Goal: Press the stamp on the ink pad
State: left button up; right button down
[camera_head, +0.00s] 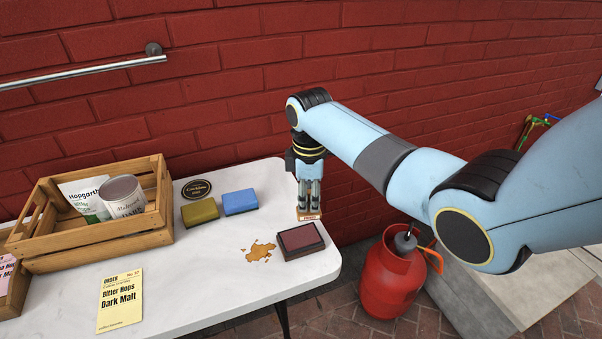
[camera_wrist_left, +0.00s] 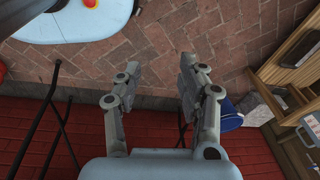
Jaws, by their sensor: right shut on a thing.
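The stamp (camera_head: 309,216) has a pale wooden base with a dark label and is upright. My right gripper (camera_head: 309,198) is shut on it from above and hides its upper part. The stamp is just behind the ink pad (camera_head: 301,240), a dark case with a reddish-brown top near the table's right end. I cannot tell whether the stamp touches the table. My left gripper (camera_wrist_left: 158,72) is open and empty in the left wrist view, its fingers spread above the brick floor. It is not in the head view.
A wooden crate (camera_head: 90,252) holds a bag and a can. A brick wall is behind.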

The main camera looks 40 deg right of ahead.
aim_at(301, 217)
jog(key=shift+w+a+r, duration=0.1)
jog(key=shift+w+a, duration=0.05)
jog(key=shift+a, duration=0.85)
jog(key=shift+f+b, duration=0.5)
jog(key=shift+f, duration=0.1)
jog(key=shift+f+b, duration=0.4)
notch_tip(301, 217, down, 4)
jog(key=b, duration=0.4)
pick_arm(q)
jog(key=f, duration=0.1)
jog(key=s+f, duration=0.1)
jog(key=f, duration=0.3)
jog(key=shift+s+f, duration=0.2)
jog(key=shift+s, duration=0.15)
pick_arm(e)
jog(key=shift+r, duration=0.1)
jog(key=c, duration=1.9)
grip_release()
pick_arm(q)
jog(key=shift+s, duration=0.2)
pick_arm(e)
grip_shut()
